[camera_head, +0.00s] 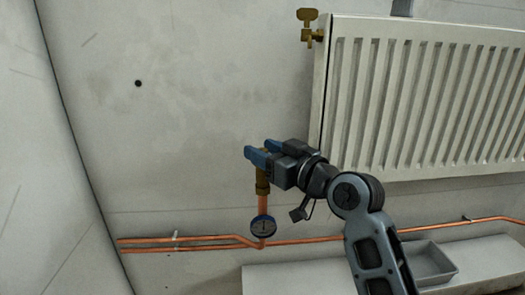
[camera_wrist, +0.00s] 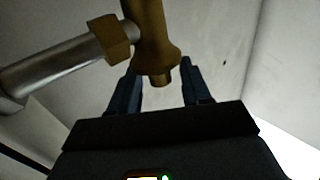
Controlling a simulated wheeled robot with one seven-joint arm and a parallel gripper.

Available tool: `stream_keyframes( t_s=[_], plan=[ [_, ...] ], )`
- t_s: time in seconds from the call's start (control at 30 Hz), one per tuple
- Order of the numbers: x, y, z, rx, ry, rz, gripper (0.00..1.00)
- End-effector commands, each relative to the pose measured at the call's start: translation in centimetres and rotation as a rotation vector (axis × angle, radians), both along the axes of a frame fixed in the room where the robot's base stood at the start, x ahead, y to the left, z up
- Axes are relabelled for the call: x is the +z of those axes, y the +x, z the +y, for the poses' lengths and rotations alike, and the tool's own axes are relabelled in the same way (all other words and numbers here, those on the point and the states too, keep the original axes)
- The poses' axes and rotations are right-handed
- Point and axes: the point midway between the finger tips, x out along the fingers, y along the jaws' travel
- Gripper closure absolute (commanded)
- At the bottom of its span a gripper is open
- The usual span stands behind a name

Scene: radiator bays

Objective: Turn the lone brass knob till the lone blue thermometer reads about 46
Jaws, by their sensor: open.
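The brass knob and its fitting (camera_head: 262,182) stand on top of a short upright copper pipe, left of the radiator. The knob's upper part is partly hidden by my gripper (camera_head: 261,151). In the wrist view, the brass piece (camera_wrist: 153,48) comes down between the two dark blue fingers of my gripper (camera_wrist: 158,80), with a gap showing at the right finger. My gripper is open around it. The blue thermometer (camera_head: 263,227) is a round dial on the same pipe, below the fitting. Its reading is too small to make out.
A white radiator (camera_head: 420,100) hangs at the right, with another brass valve (camera_head: 308,16) at its top left corner. Copper pipes (camera_head: 330,237) run low along the wall. A grey tray (camera_head: 432,262) stands on a pale ledge at bottom right.

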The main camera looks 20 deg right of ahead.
Motion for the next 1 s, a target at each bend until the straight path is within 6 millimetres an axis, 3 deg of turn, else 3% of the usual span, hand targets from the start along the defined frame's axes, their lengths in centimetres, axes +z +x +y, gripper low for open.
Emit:
stream_keyframes(
  t_s=[0.37, 0.87, 1.0],
  plan=[
    [0.03, 0.73, 0.26, 0.0, 0.0, -0.001, 0.52],
    [0.03, 0.7, 0.25, 0.0, 0.0, -0.001, 0.99],
    [0.07, 0.69, 0.25, -0.002, 0.0, -0.001, 1.0]
  ],
)
